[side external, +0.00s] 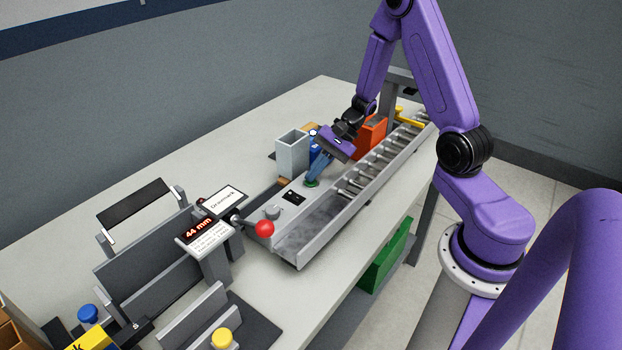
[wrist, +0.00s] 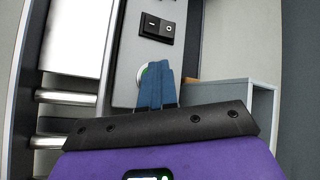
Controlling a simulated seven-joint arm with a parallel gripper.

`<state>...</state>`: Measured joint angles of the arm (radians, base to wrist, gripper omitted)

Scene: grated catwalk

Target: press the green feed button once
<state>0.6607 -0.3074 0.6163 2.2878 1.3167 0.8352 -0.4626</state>
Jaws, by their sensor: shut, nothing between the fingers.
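The green feed button (side external: 311,182) sits on the grey control panel beside the roller conveyor. In the wrist view only a sliver of the green button (wrist: 144,69) and its pale ring shows, with the rest hidden behind my fingers. My gripper (side external: 313,179) has blue fingers that are shut and empty. Its fingertips are at the button from above in the side view; I cannot tell whether they touch it or how far it is pushed in. My gripper also shows in the wrist view (wrist: 157,66), with its fingertips over the button.
A grey open box (side external: 291,147), a blue item and an orange bin (side external: 371,135) stand near my gripper. The roller conveyor (side external: 375,170) runs alongside. The back-left table surface is clear.

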